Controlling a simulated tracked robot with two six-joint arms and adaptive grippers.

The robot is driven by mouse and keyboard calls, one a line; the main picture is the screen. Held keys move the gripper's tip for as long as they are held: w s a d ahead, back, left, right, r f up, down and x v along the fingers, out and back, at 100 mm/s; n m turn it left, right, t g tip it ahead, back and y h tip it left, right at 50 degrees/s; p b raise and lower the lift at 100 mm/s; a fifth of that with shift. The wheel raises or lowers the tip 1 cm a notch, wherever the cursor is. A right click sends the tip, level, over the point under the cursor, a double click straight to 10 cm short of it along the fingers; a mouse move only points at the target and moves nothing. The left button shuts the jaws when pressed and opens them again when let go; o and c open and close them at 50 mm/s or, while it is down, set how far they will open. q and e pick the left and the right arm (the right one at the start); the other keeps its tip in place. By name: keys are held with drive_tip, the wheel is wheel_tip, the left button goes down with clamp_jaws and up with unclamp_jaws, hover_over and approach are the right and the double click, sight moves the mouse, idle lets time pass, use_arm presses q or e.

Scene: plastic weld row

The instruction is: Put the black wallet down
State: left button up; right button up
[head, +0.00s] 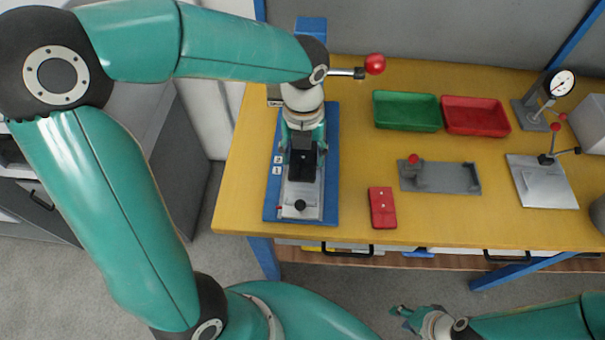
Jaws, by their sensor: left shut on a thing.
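The black wallet (302,163) is in my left gripper (303,148), whose fingers are shut on it. The gripper points down over the metal bed of the blue-based press (329,190) on the left of the yellow table. I cannot tell whether the wallet touches the bed. My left arm hides the upper part of the press. My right gripper (405,316) is low in the view, in front of the table and away from the wallet. Its fingers are too small to tell open from shut.
A green tray (407,124) and a red tray (476,130) stand at the back. A grey fixture (445,178) and a red block (382,208) lie right of the press. A dial gauge stand (548,98) and a metal plate fixture (540,185) are further right. Bare tabletop shows between them.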

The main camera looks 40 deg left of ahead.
sight(302, 159)
use_arm(q)
wheel_tip(302, 159, down, 4)
drive_tip(key=shift+f, duration=0.25)
drive_tip(key=shift+s+f+b, duration=0.15)
drive_tip(key=shift+f+b, duration=0.2)
drive_tip(key=shift+f, duration=1.65)
drive_tip(key=shift+f, duration=0.1)
drive_tip(key=o, duration=1.1)
drive_tip(key=shift+o, duration=0.2)
drive_tip(key=shift+r, duration=0.2)
wheel_tip(302, 159, up, 12)
drive_tip(key=shift+f+p, duration=0.1)
drive_tip(key=shift+p, duration=0.5)
